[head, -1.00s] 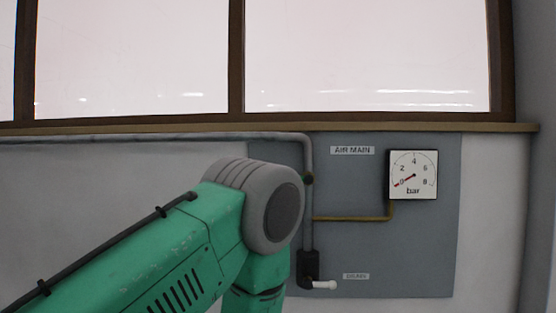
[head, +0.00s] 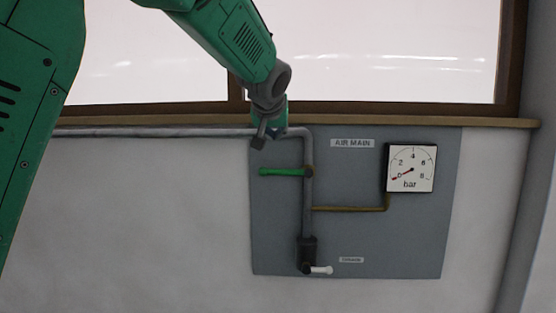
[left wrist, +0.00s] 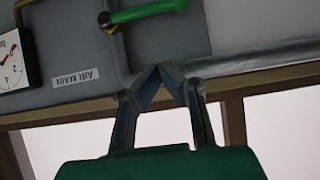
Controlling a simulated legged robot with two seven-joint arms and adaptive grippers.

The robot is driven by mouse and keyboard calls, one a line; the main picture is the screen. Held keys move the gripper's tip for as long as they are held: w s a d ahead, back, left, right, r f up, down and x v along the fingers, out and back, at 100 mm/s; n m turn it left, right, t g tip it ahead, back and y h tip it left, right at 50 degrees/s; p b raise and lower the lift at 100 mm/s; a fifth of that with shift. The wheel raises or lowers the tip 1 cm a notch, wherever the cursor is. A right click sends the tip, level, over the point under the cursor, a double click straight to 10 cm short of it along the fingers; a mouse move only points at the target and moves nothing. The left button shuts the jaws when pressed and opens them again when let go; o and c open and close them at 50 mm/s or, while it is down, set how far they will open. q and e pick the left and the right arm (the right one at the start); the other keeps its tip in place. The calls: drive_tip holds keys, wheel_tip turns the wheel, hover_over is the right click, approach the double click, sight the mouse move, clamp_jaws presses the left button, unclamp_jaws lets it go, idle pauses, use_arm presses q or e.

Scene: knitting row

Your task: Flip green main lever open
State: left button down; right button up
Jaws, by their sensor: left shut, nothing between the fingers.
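The green main lever (head: 284,172) sticks out to the left, level, from the grey vertical pipe on the AIR MAIN panel in the head view. It also shows in the left wrist view (left wrist: 148,12), at the top and upside down, beyond the fingertips. My left gripper (head: 260,140) is above the lever's left part in the head view, near the bend of the pipe. In the left wrist view its fingertips (left wrist: 172,68) meet, shut with nothing between them, and appear apart from the lever. My right gripper is not in view.
The grey panel (head: 275,225) carries a pressure gauge (head: 410,168) with its needle near 0. A white-handled drain valve (head: 320,270) sits at the pipe's bottom. A thin brass pipe (head: 350,209) leads to the gauge. A window sill (head: 420,122) runs above.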

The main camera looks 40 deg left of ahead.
use_arm(q)
drive_tip(key=shift+a, duration=0.1)
drive_tip(key=p, duration=0.1)
hover_over(285, 172)
drive_tip(key=s+a, duration=0.1)
drive_tip(key=s, duration=0.1)
wheel_tip(285, 172, down, 5)
drive_tip(key=f, duration=0.4)
drive_tip(key=shift+w+a+f, duration=0.2)
drive_tip(key=shift+a, duration=0.05)
drive_tip(key=shift+w+f, duration=0.1)
drive_tip(key=shift+f, duration=0.05)
